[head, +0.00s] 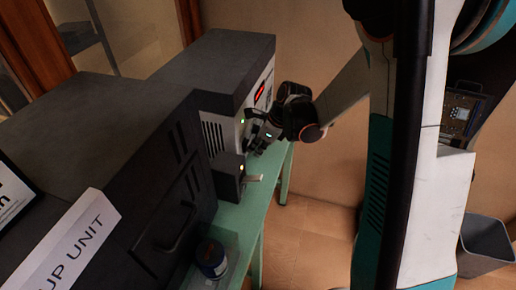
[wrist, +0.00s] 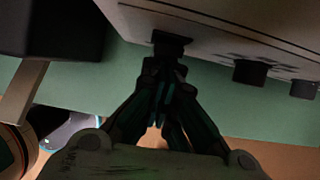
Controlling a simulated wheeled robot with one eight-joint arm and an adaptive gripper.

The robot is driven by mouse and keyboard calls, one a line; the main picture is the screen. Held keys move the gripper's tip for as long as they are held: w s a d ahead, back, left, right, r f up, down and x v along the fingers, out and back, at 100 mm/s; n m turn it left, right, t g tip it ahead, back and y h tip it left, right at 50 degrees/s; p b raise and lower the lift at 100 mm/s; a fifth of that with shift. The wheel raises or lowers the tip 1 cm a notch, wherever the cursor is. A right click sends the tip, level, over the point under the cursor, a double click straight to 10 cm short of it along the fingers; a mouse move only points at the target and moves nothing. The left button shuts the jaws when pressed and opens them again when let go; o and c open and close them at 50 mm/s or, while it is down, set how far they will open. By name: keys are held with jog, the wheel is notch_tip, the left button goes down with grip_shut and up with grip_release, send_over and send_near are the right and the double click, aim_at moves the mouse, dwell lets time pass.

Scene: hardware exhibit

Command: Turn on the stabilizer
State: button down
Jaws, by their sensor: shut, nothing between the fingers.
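A dark box with a pale front panel (head: 262,92), which looks like the stabilizer, stands at the back of a green table. The panel carries a red lit display (head: 260,94) and a small lit light (head: 243,121). My gripper (head: 254,144) is at the lower part of this panel. In the wrist view my gripper (wrist: 167,62) is shut and empty, with its fingertips at a small black block (wrist: 172,43) on the panel's lower edge. Whether they touch it is unclear.
A small dark box (head: 228,178) with a yellow light and a protruding lever stands in front. A big dark cabinet (head: 150,190) fills the left. A jar (head: 211,258) stands near the green table edge (head: 258,215). A grey bin (head: 486,240) is at right.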

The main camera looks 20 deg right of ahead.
jog(key=shift+r, duration=0.15)
jog(key=shift+r+p, duration=0.5)
jog(key=shift+r, duration=0.2)
jog(key=shift+d, duration=0.1)
jog(key=s+d+r+p, duration=0.3)
jog(key=s+d+r, duration=0.3)
jog(key=d+r, duration=0.1)
jog(key=shift+s+d+r, duration=0.2)
jog(key=shift+d, duration=0.6)
